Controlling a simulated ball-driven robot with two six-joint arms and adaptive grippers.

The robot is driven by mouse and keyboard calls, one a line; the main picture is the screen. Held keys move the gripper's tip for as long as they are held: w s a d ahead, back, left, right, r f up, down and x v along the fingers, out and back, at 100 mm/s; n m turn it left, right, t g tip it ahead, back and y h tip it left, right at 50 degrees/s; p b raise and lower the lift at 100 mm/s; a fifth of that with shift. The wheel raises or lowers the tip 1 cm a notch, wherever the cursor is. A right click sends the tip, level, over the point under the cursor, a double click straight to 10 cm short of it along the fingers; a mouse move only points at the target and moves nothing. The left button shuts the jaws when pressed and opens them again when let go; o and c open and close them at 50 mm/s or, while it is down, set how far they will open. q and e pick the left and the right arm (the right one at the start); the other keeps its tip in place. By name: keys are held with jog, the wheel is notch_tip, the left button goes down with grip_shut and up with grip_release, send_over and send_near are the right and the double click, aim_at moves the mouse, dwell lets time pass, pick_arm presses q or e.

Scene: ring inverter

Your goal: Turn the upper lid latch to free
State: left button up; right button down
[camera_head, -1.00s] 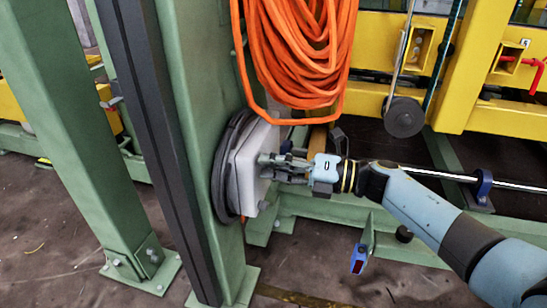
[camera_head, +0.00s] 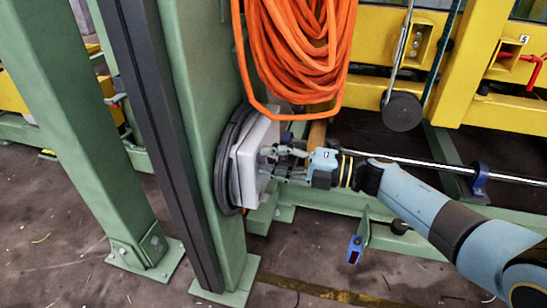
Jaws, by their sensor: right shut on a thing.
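A light grey box with a lid (camera_head: 247,160) is mounted on the side of a green post, with a black cable coil (camera_head: 225,160) around it. My right gripper (camera_head: 268,163) is at the right face of the box, its fingers against the lid. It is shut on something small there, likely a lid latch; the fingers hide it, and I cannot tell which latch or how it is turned. My left gripper is not in view.
Orange cable loops (camera_head: 298,55) hang just above the box and my right gripper. The green post (camera_head: 200,90) stands left of it. A black round weight (camera_head: 402,112) hangs at the right. A small blue device (camera_head: 355,249) is below my right arm.

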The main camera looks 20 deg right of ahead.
jog(key=c, duration=1.1)
grip_release()
jog(key=v, duration=1.2)
